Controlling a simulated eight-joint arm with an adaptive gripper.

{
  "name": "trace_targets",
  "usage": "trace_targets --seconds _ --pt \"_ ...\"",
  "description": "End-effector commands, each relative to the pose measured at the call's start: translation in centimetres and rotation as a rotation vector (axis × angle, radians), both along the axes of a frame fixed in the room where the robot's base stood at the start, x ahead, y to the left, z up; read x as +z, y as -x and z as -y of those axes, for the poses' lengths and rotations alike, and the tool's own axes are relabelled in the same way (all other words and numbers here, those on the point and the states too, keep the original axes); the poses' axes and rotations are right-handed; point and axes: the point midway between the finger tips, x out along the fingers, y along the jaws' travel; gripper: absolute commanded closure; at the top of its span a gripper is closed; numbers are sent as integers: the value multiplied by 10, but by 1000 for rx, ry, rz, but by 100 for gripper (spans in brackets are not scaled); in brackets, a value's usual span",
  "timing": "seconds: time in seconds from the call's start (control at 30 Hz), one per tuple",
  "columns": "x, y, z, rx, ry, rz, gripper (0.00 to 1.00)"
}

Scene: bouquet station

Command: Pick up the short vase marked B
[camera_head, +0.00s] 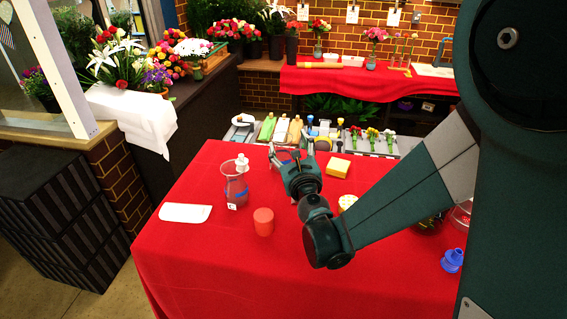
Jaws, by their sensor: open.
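My gripper (288,156) is open over the red-covered table, its fingers pointing away toward the back edge. I see nothing between the fingers. A clear glass vase (235,187) stands upright on the table, left of my gripper and apart from it. It has a blue band and a small white tag low on its front; the letter is too small to read surely. A white thing shows at its top right. I cannot make out a vase clearly marked B; my arm hides part of the table's right side.
A coral cylinder (263,222) stands near the vase, and a white flat piece (185,213) lies left. A yellow block (338,167) is right of my gripper. A blue fitting (452,261) sits far right. Trays with tools and flowers (372,141) line the back. The front left tabletop is clear.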

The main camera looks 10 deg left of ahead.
Motion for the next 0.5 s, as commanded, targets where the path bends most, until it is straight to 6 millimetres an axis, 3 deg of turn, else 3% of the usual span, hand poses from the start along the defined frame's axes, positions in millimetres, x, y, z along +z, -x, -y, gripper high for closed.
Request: trace_targets --seconds 0.2,0.5 --pt "-28 -5 -9 -28 -140 -59 39" --pt "-35 -7 -10 -37 -180 -76 39"
